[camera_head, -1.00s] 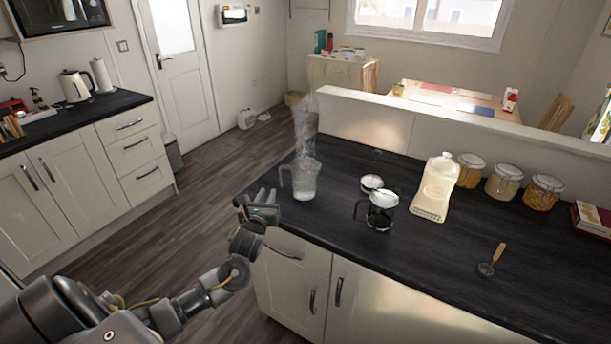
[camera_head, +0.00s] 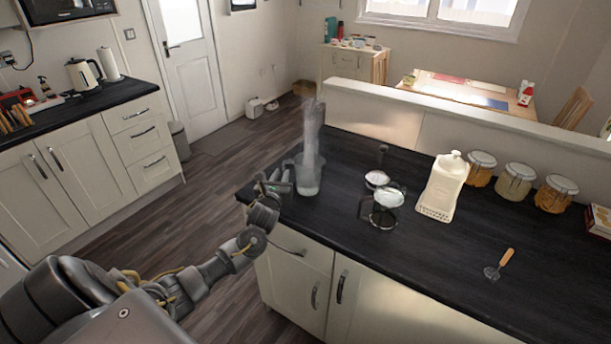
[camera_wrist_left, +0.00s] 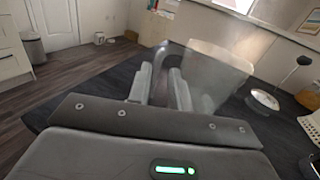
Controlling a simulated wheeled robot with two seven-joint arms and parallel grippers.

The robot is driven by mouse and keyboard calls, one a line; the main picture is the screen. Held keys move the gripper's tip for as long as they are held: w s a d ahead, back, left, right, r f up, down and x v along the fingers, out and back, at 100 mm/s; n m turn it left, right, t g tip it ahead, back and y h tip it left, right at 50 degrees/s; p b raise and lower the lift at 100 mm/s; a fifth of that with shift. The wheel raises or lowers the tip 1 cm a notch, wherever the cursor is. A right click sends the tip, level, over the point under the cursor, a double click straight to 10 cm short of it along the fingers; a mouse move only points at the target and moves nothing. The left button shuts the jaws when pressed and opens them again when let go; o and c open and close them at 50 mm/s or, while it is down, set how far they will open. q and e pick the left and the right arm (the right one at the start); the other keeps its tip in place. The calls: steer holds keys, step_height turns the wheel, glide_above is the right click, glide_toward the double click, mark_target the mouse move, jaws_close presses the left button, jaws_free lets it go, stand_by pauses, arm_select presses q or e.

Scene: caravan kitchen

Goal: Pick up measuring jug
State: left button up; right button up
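The clear measuring jug (camera_head: 309,178) stands upright on the dark worktop near its left end, its handle on the left side. In the left wrist view the jug (camera_wrist_left: 218,72) is just beyond the fingers, to the right, with its handle reaching toward the gap between them. My left gripper (camera_head: 276,184) is at the handle side of the jug, low over the worktop edge. In the wrist view its two fingers (camera_wrist_left: 160,88) are apart, with the handle at or between the tips; contact is unclear. My right gripper is not in view.
A glass coffee press (camera_head: 383,208) and a small white-topped item (camera_head: 376,179) stand right of the jug. A translucent tall shape (camera_head: 312,128) rises behind the jug.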

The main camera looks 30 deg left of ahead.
mark_target(284, 166)
arm_select(q)
steer(key=p+x, duration=0.1)
steer(key=x, duration=0.3)
steer(key=shift+w+a+r, duration=0.1)
steer(key=shift+w+a, duration=0.05)
steer(key=shift+a, duration=0.1)
steer(key=shift+w+a+p, duration=0.1)
steer(key=shift+w+p, duration=0.2)
jaws_close()
